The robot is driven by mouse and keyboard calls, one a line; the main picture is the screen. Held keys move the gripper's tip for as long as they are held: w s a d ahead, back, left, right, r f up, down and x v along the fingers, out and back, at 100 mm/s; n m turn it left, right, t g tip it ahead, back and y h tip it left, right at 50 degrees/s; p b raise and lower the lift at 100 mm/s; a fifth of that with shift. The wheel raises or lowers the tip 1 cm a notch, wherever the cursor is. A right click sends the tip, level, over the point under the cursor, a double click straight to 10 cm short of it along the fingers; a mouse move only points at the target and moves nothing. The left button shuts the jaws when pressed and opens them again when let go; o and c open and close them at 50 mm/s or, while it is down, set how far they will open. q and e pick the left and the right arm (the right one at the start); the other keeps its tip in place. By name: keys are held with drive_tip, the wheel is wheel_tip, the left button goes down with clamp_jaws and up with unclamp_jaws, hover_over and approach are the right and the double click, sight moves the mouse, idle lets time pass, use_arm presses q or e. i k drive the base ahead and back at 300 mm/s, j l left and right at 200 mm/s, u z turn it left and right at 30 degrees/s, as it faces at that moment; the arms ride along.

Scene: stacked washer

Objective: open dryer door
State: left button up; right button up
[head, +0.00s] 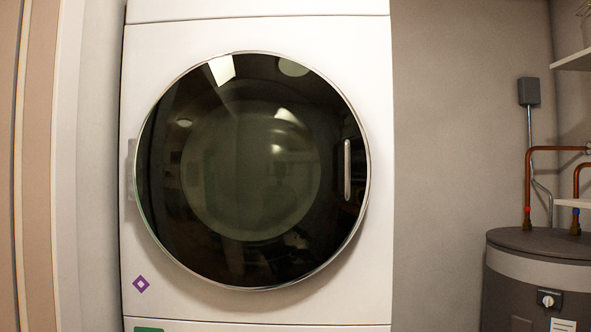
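The dryer (345,45) is a white front panel that fills the middle of the head view. Its round dark glass door (250,170) has a thin silver rim and looks shut against the panel. A vertical silver handle (347,170) sits near the door's right edge. A hinge-like bracket (131,170) shows at the door's left edge. Neither of my grippers is in the view.
A grey water heater (545,255) with copper pipes (528,180) stands at the lower right. A shelf edge (573,60) juts in at the upper right. A beige panel (40,170) and white wall edge bound the left. Grey wall (450,150) lies right of the dryer.

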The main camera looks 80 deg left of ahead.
sight(251, 171)
drive_tip(key=u, duration=2.85)
